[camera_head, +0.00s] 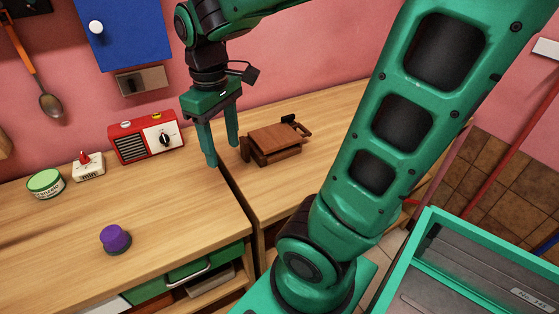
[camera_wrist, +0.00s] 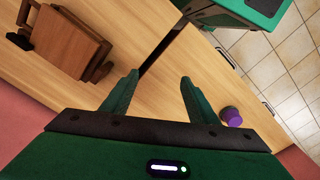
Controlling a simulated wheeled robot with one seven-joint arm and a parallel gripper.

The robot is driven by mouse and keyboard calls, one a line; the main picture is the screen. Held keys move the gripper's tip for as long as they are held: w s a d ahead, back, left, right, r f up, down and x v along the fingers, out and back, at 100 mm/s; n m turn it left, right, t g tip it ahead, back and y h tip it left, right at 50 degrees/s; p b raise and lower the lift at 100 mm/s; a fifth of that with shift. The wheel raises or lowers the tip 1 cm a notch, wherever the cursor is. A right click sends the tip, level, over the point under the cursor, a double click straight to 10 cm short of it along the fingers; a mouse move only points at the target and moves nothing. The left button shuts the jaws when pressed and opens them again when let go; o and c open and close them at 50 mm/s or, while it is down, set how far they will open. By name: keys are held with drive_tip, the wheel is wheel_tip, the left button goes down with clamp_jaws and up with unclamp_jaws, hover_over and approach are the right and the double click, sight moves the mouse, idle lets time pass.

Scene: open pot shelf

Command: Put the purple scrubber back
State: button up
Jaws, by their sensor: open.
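The purple scrubber (camera_head: 115,238), a small round knob on a dark base, stands on the wooden counter at the lower left of the head view. In the wrist view the scrubber (camera_wrist: 231,116) shows just right of the right finger. My gripper (camera_head: 222,150) is open and empty, pointing down above the counter near the gap between two worktops. It is apart from the scrubber, to its upper right in the head view. In the wrist view my gripper (camera_wrist: 158,85) has nothing between its fingers.
A red radio (camera_head: 146,138), a small white device with a red top (camera_head: 88,166) and a green-lidded tin (camera_head: 46,183) stand along the wall. A brown wooden object (camera_head: 275,144) sits on the right worktop. A green drawer (camera_head: 190,268) is below the counter. Counter around the scrubber is clear.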

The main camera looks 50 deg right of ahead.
drive_tip(key=s+d+f+m, duration=0.3)
drive_tip(key=s+d+m, duration=0.5)
drive_tip(key=s, duration=0.4)
drive_tip(key=shift+s+f+m, duration=0.25)
drive_tip(key=shift+s+m, duration=0.05)
drive_tip(key=shift+m, duration=0.2)
drive_tip(key=shift+w+f, duration=0.25)
drive_tip(key=shift+w, duration=0.4)
